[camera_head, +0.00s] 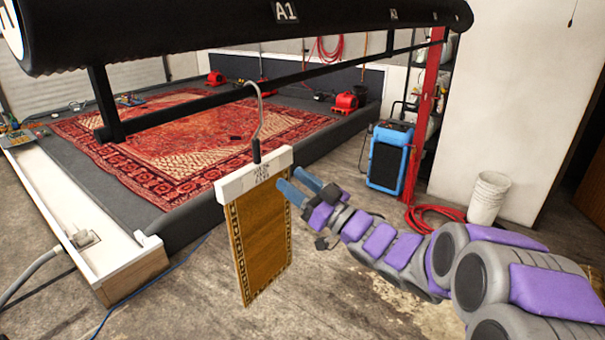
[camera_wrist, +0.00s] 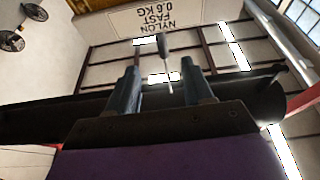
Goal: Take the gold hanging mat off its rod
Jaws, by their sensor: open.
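The gold hanging mat (camera_head: 262,240) has a dark patterned border and hangs below a white header bar (camera_head: 240,179). A grey metal hook (camera_head: 260,118) rises from the bar and loops over the thin black rod (camera_head: 190,106). My gripper (camera_head: 289,180) is open, its two blue fingers beside the right end of the header bar. In the wrist view, my gripper (camera_wrist: 163,62) points at the hook's dark stem (camera_wrist: 163,45), which appears between the fingers. I cannot tell whether they touch it. The labelled header bar (camera_wrist: 156,17) shows upside down above them.
A thick black roller (camera_head: 200,30) spans the top, above the rod. A red patterned rug (camera_head: 190,140) lies in the pit behind. A white ledge (camera_head: 85,225) is at left. A blue machine (camera_head: 390,158), red post (camera_head: 424,120) and white bucket (camera_head: 488,198) stand at right.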

